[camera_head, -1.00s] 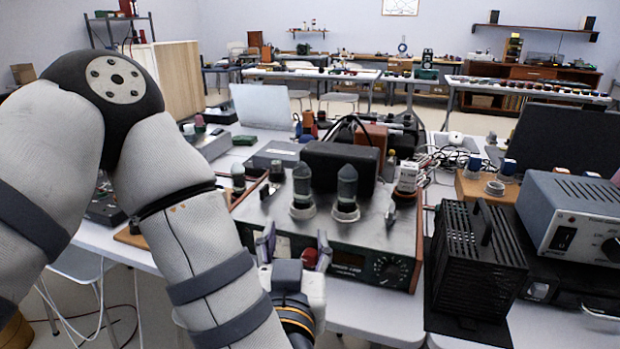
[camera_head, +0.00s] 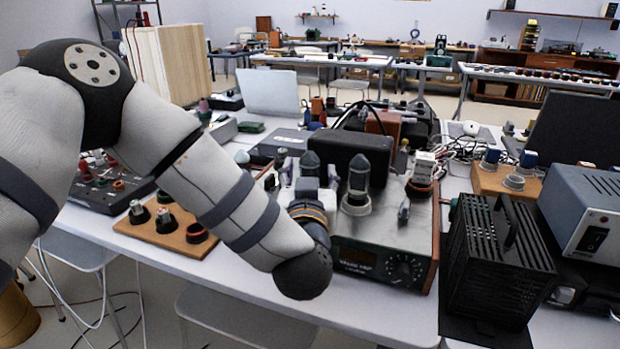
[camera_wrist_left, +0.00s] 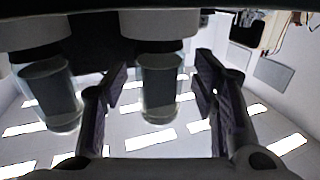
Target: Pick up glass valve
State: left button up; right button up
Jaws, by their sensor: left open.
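Two dark glass valves stand upright in pale sockets on top of the amplifier (camera_head: 388,232) in the head view: a left valve (camera_head: 310,163) and a right valve (camera_head: 358,178). My left gripper (camera_head: 312,188) is at the left valve, partly hidden by my own wrist. In the left wrist view, which looks upside down, my open left gripper (camera_wrist_left: 161,78) has one finger on each side of a glass valve (camera_wrist_left: 161,92), with gaps visible. The other valve (camera_wrist_left: 50,95) is outside the fingers, at the left. My right gripper is not in view.
A black vented box (camera_head: 497,262) stands right of the amplifier, beside a grey-blue power supply (camera_head: 590,225). A wooden board with knobs (camera_head: 168,232) lies to the left. A black box (camera_head: 346,153) sits behind the valves. The table's front strip is clear.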

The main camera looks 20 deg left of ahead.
pick_arm(q)
grip_shut()
